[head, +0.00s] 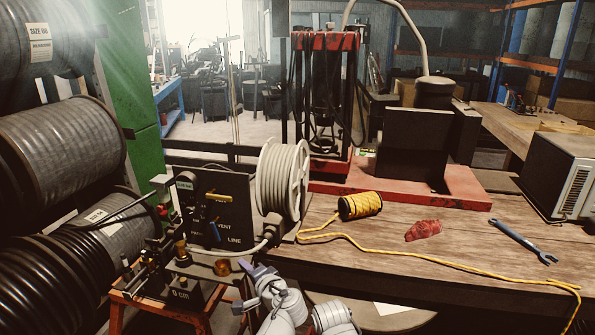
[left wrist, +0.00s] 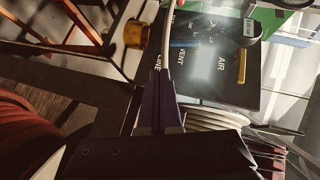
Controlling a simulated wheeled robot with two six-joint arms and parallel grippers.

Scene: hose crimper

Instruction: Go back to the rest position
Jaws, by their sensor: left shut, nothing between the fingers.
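My left gripper (head: 250,272) is low in the middle of the head view, in front of the bench edge and right of the crimper (head: 175,285). In the left wrist view its dark blue fingers (left wrist: 158,85) are together with nothing between them. A pale hose (left wrist: 163,42) passes close to the fingertips; I cannot tell whether it touches them. The black control panel (head: 215,205), marked VENT and LINE, has a yellow lever (head: 217,198) and a blue lever (head: 214,231). It also shows in the left wrist view (left wrist: 215,75). My right gripper is not in view.
A white hose reel (head: 283,178) stands beside the panel. A yellow rope spool (head: 360,205), a red rag (head: 423,230) and a blue wrench (head: 523,242) lie on the wooden bench (head: 400,270). Large hose reels (head: 65,140) fill the left side.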

